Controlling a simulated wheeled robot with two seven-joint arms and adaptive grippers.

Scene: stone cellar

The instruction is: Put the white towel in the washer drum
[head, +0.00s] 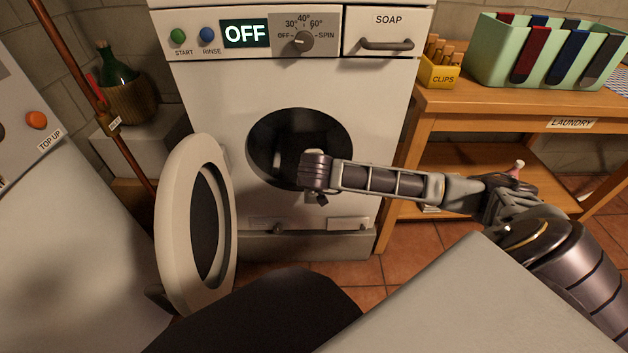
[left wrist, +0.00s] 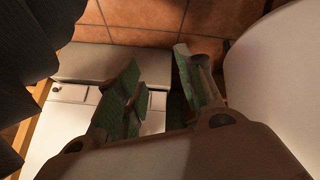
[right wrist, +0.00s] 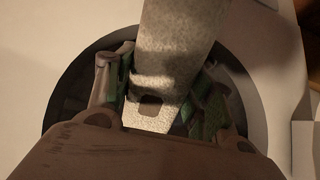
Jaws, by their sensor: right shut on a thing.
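The white washer (head: 380,110) stands ahead with its round door (head: 178,220) swung open to the left. Its dark drum opening (head: 272,140) faces me; the opening also shows in the right wrist view (right wrist: 75,85). My right gripper (head: 316,172) is in front of the opening, hiding part of it. In the right wrist view the right gripper (right wrist: 165,95) is shut on the white towel (right wrist: 180,40), a pale speckled strip between its fingers with the opening behind. My left gripper (left wrist: 160,88) is open and empty near the washer's lower front; its fingers are not visible in the head view.
A wooden table (head: 480,100) on the right bears a green divided bin (head: 490,60) and a yellow clips box (head: 438,72). A bottle in a basket (head: 130,100) and a leaning pole (head: 125,150) stand on the left. The washer's display (head: 245,34) reads OFF.

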